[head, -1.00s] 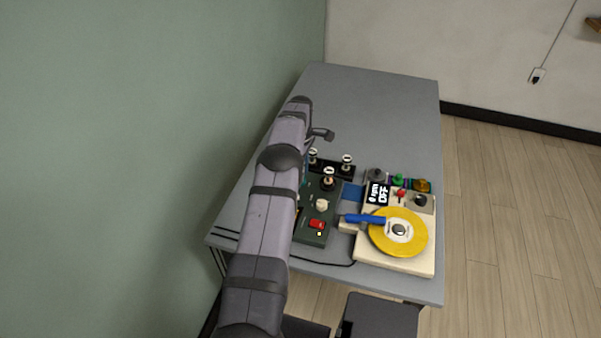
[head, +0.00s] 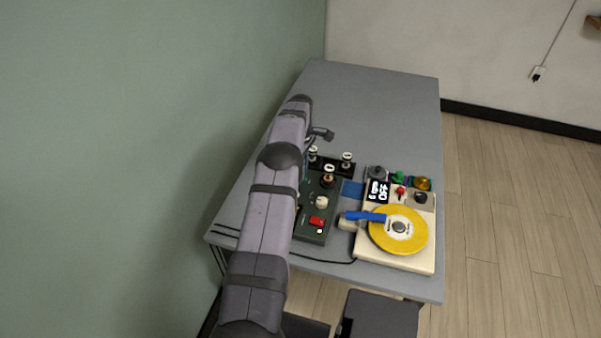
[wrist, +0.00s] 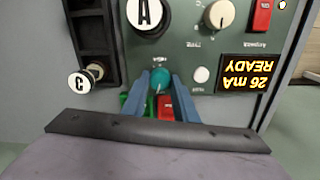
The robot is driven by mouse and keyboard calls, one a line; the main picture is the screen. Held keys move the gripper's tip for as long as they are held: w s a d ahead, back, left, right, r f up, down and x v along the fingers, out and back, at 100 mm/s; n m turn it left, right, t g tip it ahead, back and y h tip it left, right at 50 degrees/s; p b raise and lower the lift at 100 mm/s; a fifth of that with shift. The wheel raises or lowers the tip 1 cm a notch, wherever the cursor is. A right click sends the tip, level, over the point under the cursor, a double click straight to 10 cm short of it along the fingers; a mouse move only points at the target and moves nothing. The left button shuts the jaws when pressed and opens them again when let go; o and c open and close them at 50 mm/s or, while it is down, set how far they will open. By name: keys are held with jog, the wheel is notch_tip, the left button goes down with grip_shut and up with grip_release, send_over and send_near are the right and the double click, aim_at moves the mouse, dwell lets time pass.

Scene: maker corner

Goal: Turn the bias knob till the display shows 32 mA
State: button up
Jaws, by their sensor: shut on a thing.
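In the wrist view, my gripper (wrist: 161,90) has its two blue fingers shut on a round teal knob (wrist: 160,75) on the dark green panel. Its label is not readable. The display (wrist: 248,76), to the right of the knob, appears upside down and reads 26 mA and READY in yellow. A cream knob with a pointer mark (wrist: 219,15) sits above the display. In the head view, the dark green unit (head: 312,238) stands partly behind my arm, which hides my gripper and the held knob there.
A red switch (wrist: 262,16) is beside the cream knob. Tubes with caps marked A (wrist: 145,12) and C (wrist: 84,79) stand close to my gripper. A cream machine with a yellow disc (head: 385,240) is to the right of the unit. The table's far part (head: 375,95) is clear.

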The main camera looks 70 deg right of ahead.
jog(key=m+b, duration=0.1)
jog(key=m, duration=0.4)
jog(key=shift+m+b, duration=0.3)
jog(key=shift+b, duration=0.05)
jog(key=m, duration=0.5)
jog(key=shift+r+m, duration=0.1)
jog(key=shift+m, duration=0.2)
jog(key=o, duration=1.1)
jog(key=shift+c, duration=0.2)
jog(key=shift+r+b, duration=0.75)
jog(key=shift+r, duration=2.9)
